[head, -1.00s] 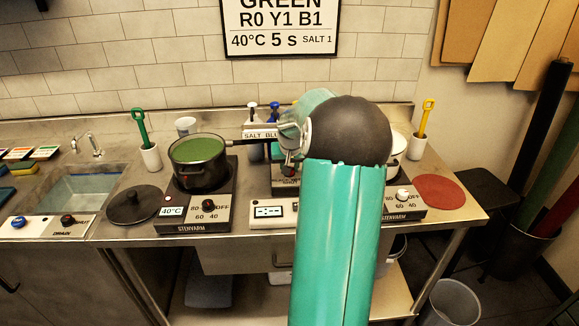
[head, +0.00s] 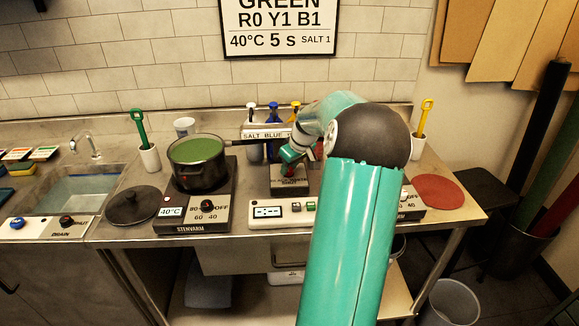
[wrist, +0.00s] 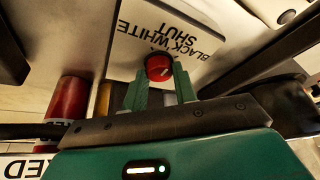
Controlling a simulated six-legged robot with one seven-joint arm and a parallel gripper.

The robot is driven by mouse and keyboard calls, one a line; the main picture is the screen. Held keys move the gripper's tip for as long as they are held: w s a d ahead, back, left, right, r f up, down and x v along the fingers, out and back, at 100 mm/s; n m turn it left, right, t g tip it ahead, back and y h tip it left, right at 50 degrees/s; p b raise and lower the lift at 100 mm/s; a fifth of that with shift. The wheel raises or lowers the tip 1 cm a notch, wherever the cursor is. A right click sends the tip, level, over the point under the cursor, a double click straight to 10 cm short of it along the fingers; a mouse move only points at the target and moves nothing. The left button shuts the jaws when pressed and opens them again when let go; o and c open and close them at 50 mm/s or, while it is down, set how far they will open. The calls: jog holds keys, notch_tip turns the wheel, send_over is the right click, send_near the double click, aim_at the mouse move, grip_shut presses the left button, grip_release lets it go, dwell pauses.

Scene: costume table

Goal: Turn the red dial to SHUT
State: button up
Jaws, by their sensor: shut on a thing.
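The red dial (wrist: 159,67) sits on a pale panel (wrist: 125,52) lettered BLACK, WHITE and SHUT in the wrist view. A small pale mark shows on the dial, but which word it points to is hard to tell. My gripper (wrist: 159,82) has its two green fingers on either side of the dial and is shut on it. In the head view my gripper (head: 287,166) is over the dark box (head: 290,186) behind the counter's front edge. The dial is mostly hidden there.
A pot of green liquid (head: 197,165) stands on the left hot plate (head: 222,200), its handle reaching toward my arm. Bottles (head: 272,118) stand behind the labelled rack. A red bottle (wrist: 68,110) is close beside my gripper. A power strip (head: 268,211) lies in front.

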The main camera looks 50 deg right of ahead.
jog(key=shift+n, duration=0.5)
jog(key=o, duration=1)
jog(key=shift+c, duration=0.2)
jog(key=shift+s+r, duration=0.1)
jog(key=d+v, duration=0.1)
jog(key=v, duration=1.2)
jog(key=shift+a+r, duration=0.2)
jog(key=shift+r, duration=0.15)
